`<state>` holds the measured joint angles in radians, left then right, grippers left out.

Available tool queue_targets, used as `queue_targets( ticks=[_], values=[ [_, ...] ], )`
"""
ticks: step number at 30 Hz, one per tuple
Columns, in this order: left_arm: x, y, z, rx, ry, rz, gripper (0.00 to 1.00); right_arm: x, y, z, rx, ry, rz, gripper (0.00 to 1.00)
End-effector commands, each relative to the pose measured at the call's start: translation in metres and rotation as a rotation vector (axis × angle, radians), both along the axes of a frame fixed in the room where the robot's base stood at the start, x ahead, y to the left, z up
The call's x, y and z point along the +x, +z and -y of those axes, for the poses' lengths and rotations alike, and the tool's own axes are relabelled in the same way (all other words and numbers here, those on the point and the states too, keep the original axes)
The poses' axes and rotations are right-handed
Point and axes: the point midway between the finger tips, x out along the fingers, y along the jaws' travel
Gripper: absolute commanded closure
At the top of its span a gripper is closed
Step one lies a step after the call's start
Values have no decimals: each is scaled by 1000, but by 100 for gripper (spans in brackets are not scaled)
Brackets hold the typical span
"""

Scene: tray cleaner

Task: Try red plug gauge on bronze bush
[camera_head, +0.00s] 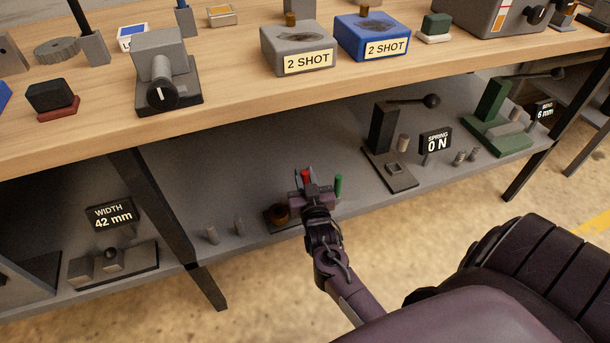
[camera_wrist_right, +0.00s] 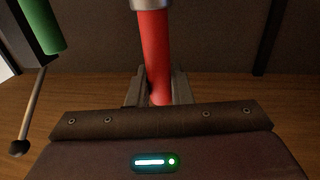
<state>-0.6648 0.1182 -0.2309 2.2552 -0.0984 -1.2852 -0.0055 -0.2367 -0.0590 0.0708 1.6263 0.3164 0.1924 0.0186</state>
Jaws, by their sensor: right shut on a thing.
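My right gripper (camera_head: 306,180) is above the lower shelf, shut on the red plug gauge (camera_head: 306,175). In the right wrist view the red gauge (camera_wrist_right: 155,50) stands between the fingers (camera_wrist_right: 157,90), with a grey metal part at its upper end. The bronze bush (camera_head: 279,213) is a brown round piece on a dark base (camera_head: 268,225), just left of my right gripper and partly hidden by it. A green plug gauge (camera_head: 338,186) stands right of the gripper. It also shows at the upper left of the right wrist view (camera_wrist_right: 45,25). My left gripper is out of view.
A dark press with a lever (camera_head: 383,128) and a "SPRING 0 N" display (camera_head: 436,143) are to the right. The wooden bench top (camera_head: 230,100) overhangs the shelf (camera_head: 200,160). A table leg (camera_head: 150,200) is further left.

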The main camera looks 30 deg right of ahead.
Motion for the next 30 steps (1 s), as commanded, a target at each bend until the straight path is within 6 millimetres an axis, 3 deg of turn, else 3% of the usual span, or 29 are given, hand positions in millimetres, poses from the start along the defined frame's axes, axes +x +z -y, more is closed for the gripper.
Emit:
queue_targets(
  ticks=[30],
  values=[
    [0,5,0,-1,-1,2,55,0,0,0,1,0,1,100]
  ],
)
